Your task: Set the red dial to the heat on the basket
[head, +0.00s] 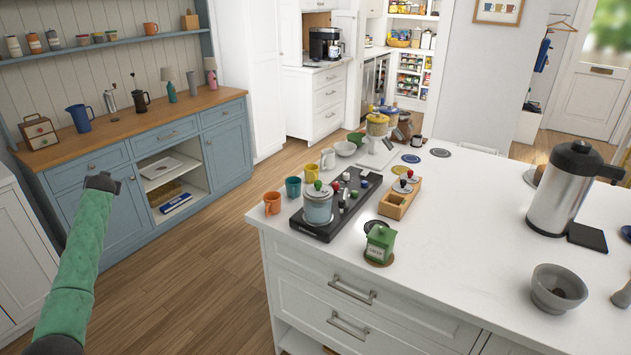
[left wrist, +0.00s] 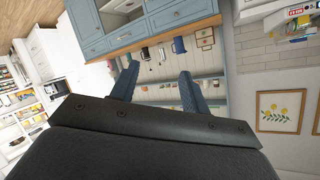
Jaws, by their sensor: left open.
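A black hob unit (head: 322,226) sits on the white island near its left corner. A grey-blue pot (head: 318,208) with a lid and green knob stands on its front end. Small coloured dials stand on the unit behind the pot; one looks red (head: 346,176), one blue (head: 364,183). Their settings are too small to read. A wooden box (head: 393,211) holding lidded items is right of the unit; I cannot tell a basket with a heat mark. My left arm is raised at the left, away from the island. My left gripper (left wrist: 159,70) is open and empty.
Orange (head: 272,204) and teal (head: 293,188) mugs stand along the island's left edge. A steel jug (head: 570,190) and grey bowl (head: 556,289) are at right. The island's front middle is clear.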

